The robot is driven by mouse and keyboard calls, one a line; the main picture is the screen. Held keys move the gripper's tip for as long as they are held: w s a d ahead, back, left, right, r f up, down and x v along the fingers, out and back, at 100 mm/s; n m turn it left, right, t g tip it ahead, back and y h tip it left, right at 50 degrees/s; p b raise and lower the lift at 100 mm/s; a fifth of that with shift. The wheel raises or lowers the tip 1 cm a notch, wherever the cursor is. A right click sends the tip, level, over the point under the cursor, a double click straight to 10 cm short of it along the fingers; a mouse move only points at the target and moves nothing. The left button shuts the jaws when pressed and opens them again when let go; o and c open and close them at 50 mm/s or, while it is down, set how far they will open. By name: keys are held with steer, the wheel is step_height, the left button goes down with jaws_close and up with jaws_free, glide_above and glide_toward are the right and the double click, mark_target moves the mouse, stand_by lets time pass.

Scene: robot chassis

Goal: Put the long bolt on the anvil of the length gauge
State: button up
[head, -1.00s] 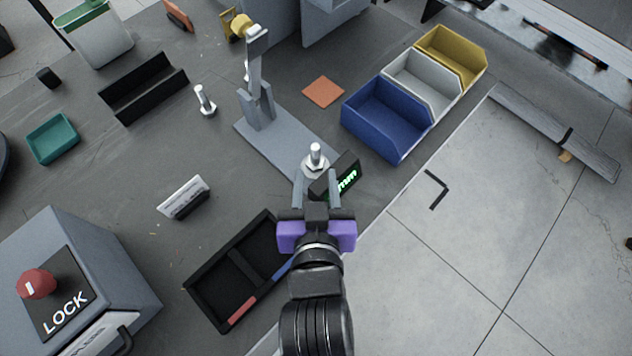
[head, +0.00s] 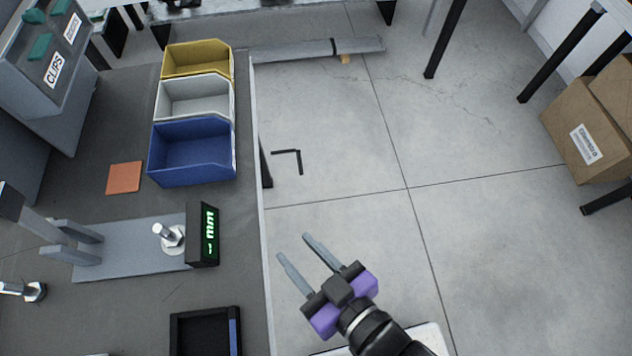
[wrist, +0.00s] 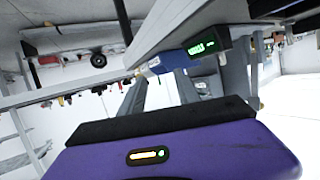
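The length gauge (head: 130,262) has a grey base plate, grey uprights at left and a dark display (head: 203,235) with lit green characters. A silver bolt (head: 168,236) stands head-down, shank up and slightly tilted in the picture, at the gauge's display end. Its head covers most of what it rests on. A second silver bolt (head: 25,291) is at the left edge, partly cut off. I cannot tell their lengths apart. My gripper (head: 292,245) is open and empty, right of the gauge and over the floor side. In the wrist view the display (wrist: 208,47) shows beyond the fingers.
Blue (head: 192,155), white (head: 195,100) and yellow (head: 197,62) bins line the bench's right edge. An orange square (head: 124,177) lies beside them. A black tray (head: 205,330) is at the near edge. The floor right of the bench is clear around my gripper.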

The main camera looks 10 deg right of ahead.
steer(key=s+d+r+m+t+h, duration=0.1)
steer(key=s+d+r+m+h, duration=0.1)
steer(key=s+d, duration=0.4)
steer(key=s+d+r+m+t+h, duration=0.1)
steer(key=s+d+h, duration=0.3)
steer(key=d, duration=0.8)
steer(key=shift+s+d+r+m, duration=0.25)
steer(key=shift+s+r+m, duration=0.65)
steer(key=shift+s, duration=0.35)
